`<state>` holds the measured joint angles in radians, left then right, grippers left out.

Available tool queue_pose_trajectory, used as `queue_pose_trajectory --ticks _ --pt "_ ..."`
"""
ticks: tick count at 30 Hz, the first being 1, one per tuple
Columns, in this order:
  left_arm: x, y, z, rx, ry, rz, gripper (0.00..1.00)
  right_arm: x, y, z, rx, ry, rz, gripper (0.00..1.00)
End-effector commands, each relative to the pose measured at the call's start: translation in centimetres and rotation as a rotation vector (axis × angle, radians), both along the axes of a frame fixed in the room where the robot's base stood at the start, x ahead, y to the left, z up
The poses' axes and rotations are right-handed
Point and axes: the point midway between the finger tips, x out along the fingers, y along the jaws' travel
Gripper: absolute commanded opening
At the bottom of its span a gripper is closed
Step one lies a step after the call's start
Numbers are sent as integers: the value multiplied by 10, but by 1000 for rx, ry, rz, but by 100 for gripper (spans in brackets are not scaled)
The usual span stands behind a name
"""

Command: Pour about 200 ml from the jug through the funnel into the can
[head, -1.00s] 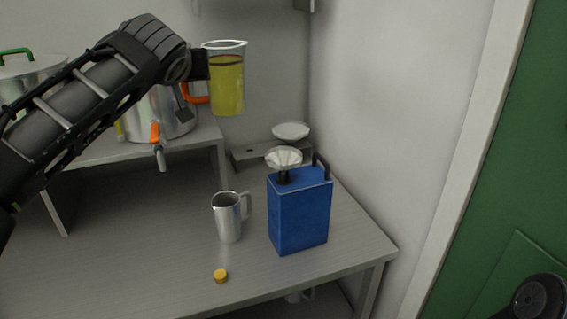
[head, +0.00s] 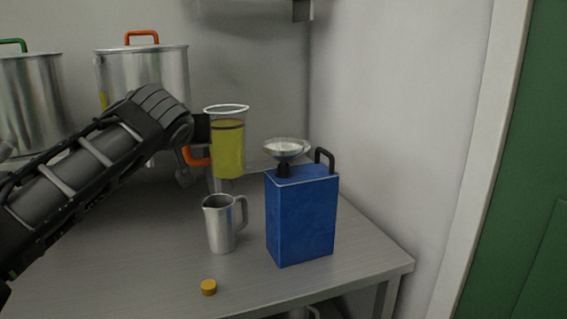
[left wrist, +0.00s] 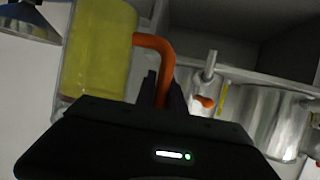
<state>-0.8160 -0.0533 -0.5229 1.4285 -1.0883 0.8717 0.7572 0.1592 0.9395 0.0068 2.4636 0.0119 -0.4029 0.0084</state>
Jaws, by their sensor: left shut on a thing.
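The clear jug (head: 228,150) holds yellow liquid and is upright in the head view. Its orange handle is on the left side. My left gripper (head: 200,150) is shut on that handle; the left wrist view shows the handle (left wrist: 158,62) between the fingers, with the jug (left wrist: 97,45) beyond. The funnel (head: 286,149) stands in the neck at the left of the blue can's top. The blue can (head: 303,222) stands upright on the bench. The jug hangs left of the funnel, apart from it, its rim higher than the funnel's. My right gripper is out of view.
A steel pitcher (head: 221,228) stands just left of the can. A yellow cap (head: 208,287) lies in front of it on the bench (head: 130,280). Large steel pots (head: 150,72) stand at the back left. A wall (head: 410,130) closes the right side.

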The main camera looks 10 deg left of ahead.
Motion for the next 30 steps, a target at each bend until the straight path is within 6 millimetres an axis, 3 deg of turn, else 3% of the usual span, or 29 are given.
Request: queue_pose_trajectory --ticks 14,20,30 --pt "0 0 -3 2 -2 -3 0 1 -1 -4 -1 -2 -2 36" --pt "1 -3 5 38 18 -8 0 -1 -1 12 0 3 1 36" --pt "6 -11 24 175 103 -9 0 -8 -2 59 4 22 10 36"
